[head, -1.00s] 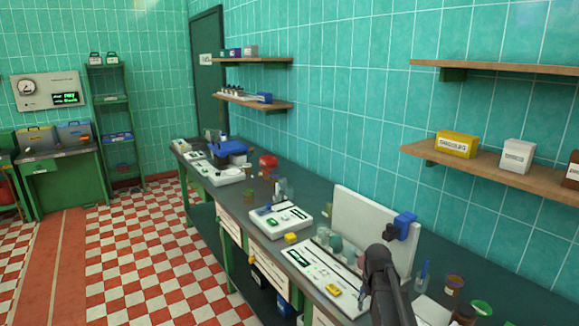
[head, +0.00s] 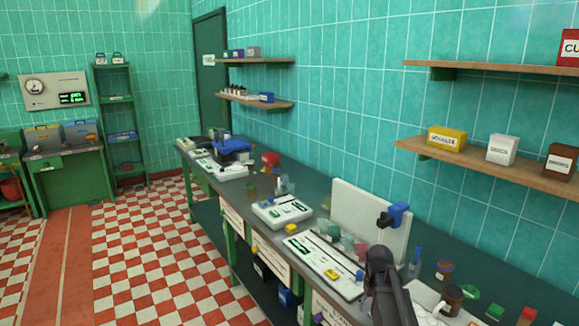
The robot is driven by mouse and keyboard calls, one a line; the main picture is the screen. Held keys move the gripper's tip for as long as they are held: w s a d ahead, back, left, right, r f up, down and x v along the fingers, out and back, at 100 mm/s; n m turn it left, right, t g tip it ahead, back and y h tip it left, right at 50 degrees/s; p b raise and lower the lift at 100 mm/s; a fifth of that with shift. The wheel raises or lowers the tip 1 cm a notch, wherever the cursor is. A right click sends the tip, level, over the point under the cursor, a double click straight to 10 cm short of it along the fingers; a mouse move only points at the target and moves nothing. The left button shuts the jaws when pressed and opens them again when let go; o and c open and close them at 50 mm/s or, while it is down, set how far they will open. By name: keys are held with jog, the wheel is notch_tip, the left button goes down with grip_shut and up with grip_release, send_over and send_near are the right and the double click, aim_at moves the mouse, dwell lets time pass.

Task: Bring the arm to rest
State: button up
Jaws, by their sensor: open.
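A dark part of my arm (head: 386,287) rises at the bottom, right of the middle, in the head view. Its rounded upper end stands in front of the workbench (head: 300,196) and hides part of the bench top. It appears to hold nothing. I cannot make out any fingertips; my gripper is not in view.
The bench carries a white panel with a blue clamp (head: 399,213), white trays (head: 283,211), jars and a brown mug (head: 452,299). Wall shelves (head: 490,165) with boxes hang on the right. The checkered floor (head: 150,250) at left is clear.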

jog(key=shift+s+a+r, duration=0.1)
jog(key=shift+s, duration=0.45)
jog(key=shift+s+a, duration=0.35)
jog(key=shift+s, duration=0.15)
jog(key=s+a, duration=0.4)
jog(key=s, duration=0.3)
jog(key=s+a+m, duration=0.1)
jog(key=s+a, duration=0.2)
jog(key=s, duration=0.4)
jog(key=shift+s+a+r+p, duration=0.2)
jog(key=shift+a+r+p, duration=0.15)
jog(key=shift+r+p, duration=0.1)
